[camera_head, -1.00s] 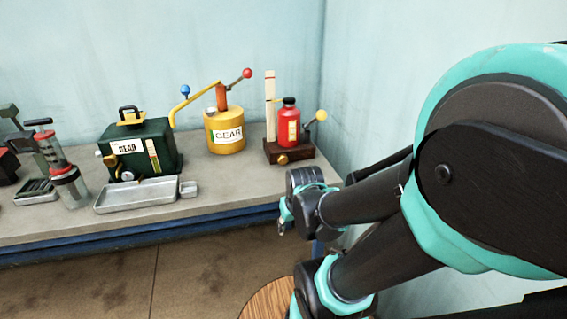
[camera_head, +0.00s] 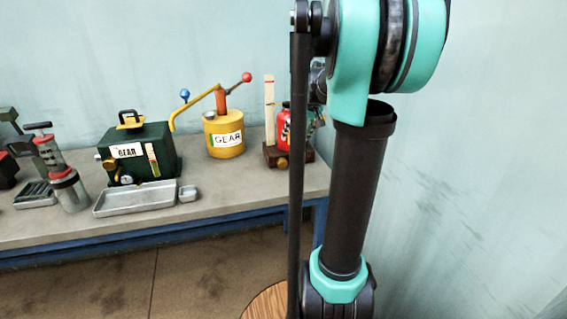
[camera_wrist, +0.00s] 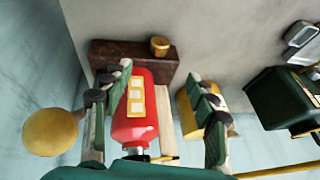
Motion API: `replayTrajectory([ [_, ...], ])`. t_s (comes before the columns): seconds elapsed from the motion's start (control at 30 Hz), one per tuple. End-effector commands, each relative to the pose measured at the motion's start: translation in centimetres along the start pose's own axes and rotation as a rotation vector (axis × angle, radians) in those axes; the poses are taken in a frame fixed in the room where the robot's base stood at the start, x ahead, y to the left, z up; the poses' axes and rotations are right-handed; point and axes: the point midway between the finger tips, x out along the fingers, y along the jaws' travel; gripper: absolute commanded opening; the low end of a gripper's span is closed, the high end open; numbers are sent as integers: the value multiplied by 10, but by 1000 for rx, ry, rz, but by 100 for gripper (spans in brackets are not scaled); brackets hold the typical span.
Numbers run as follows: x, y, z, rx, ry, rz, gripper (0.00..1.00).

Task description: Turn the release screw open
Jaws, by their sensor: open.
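The release screw looks to be the brass knob (camera_head: 282,162) on the front of a dark wooden base (camera_head: 269,152). The brass knob also shows in the wrist view (camera_wrist: 159,46), beyond my fingertips. A red bottle-shaped body (camera_head: 284,128) with a pale label stands on the base; in the wrist view the red body (camera_wrist: 135,118) lies between my fingers. My gripper (camera_wrist: 158,78) is open, its two fingers spread on either side of the red body, apart from the knob. In the head view my arm partly hides the red body.
A yellow ball (camera_wrist: 50,132) sits left of my fingers. A yellow GEAR can (camera_head: 226,140) with a pump lever stands left of the red body. A green GEAR box (camera_head: 140,150) and a metal tray (camera_head: 135,200) are further left on the bench. A wall is at right.

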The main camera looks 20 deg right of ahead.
Motion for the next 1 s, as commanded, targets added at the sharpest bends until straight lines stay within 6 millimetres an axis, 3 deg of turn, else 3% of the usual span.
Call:
replayTrajectory([
  [0.6,120,0,0,-1,-1,1,58],
  [0.8,146,0,0,-1,0,1,58],
  [1.0,158,0,1,0,0,1,58],
])
